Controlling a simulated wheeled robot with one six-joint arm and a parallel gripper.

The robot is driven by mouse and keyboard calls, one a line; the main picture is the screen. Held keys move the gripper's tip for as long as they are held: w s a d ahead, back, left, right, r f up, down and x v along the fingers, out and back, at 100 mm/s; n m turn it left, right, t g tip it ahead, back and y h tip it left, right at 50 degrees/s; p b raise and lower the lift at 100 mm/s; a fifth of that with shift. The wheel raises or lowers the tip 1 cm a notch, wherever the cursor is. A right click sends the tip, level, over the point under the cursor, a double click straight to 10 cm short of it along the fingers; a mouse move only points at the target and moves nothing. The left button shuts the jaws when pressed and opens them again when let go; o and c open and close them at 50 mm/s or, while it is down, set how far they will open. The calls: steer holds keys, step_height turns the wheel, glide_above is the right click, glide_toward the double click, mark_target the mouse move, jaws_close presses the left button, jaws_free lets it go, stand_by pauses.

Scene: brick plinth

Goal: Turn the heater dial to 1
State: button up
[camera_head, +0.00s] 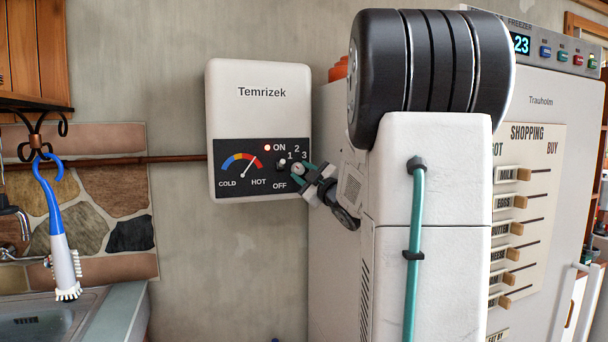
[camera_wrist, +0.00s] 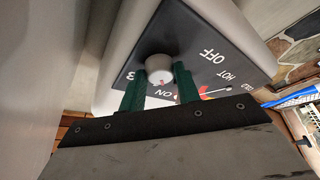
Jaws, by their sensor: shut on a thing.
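The heater (camera_head: 258,75) is a white wall box labelled Temrizek with a dark panel. The small whitish dial (camera_head: 298,169) sits at the panel's right, beneath the numbers 1, 2 and 3. My gripper (camera_head: 301,170) reaches it from the right, with its teal fingers around it. In the wrist view, the round white dial (camera_wrist: 158,64) lies between the two teal fingertips of my gripper (camera_wrist: 159,82), which is shut on it. The 3 shows beside the left finger; 1 and 2 are hidden there. I cannot tell which number the dial points to.
A small switch (camera_head: 282,165) stands between ON and OFF, close left of the dial. The red lamp (camera_head: 267,147) is lit. The fridge (camera_head: 335,250) stands close at the right. A brush (camera_head: 60,235) hangs over the sink (camera_head: 45,315) at the left.

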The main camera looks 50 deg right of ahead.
steer(key=o, duration=0.7)
steer(key=shift+r, duration=0.1)
steer(key=shift+r, duration=0.3)
step_height(320, 180, up, 3)
steer(key=shift+a+f, duration=0.1)
steer(key=shift+a, duration=0.05)
steer(key=s+a, duration=0.2)
steer(key=s, duration=0.2)
steer(key=s+a+r, duration=0.1)
steer(key=s+a, duration=0.2)
steer(key=s, duration=0.2)
steer(key=s+a, duration=0.3)
steer(key=s, duration=0.1)
steer(key=shift+s+a+r, duration=0.15)
steer(key=shift+s+r, duration=0.05)
steer(key=shift+s, duration=0.1)
